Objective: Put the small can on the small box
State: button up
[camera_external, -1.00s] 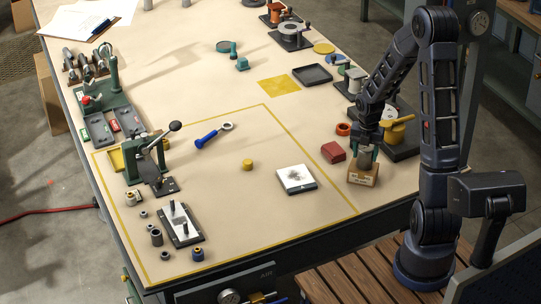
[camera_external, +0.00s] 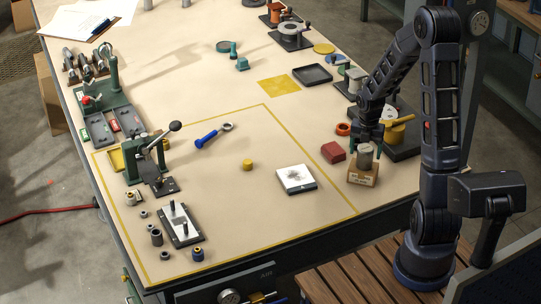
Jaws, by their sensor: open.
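The small can (camera_external: 365,155) is a grey metal cylinder. It stands upright on top of the small box (camera_external: 363,175), a tan cardboard box with markings on its front, near the table's right front edge. My gripper (camera_external: 367,138) is open, just above and behind the can. The fingers look clear of the can, though the exact gap is hard to judge at this size.
A dark red block (camera_external: 333,151) and an orange-red ring (camera_external: 344,129) lie left of the box. A white-topped square pad (camera_external: 296,179) sits farther left. The table's middle is mostly clear.

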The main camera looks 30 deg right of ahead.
aim_at(366, 149)
notch_tip(366, 149, up, 10)
jog(key=shift+f, duration=0.2)
jog(key=s+a+r+m+t+h, duration=0.15)
jog(key=s+a+r+m, duration=0.35)
jog(key=s+r+m, duration=0.75)
jog(key=s+a+r+m+t+y, duration=0.1)
jog(key=s+a+r+m+t, duration=0.2)
jog(key=s+r+m, duration=0.4)
jog(key=s+m, duration=0.5)
jog(key=m, duration=0.2)
jog(key=shift+s, duration=0.35)
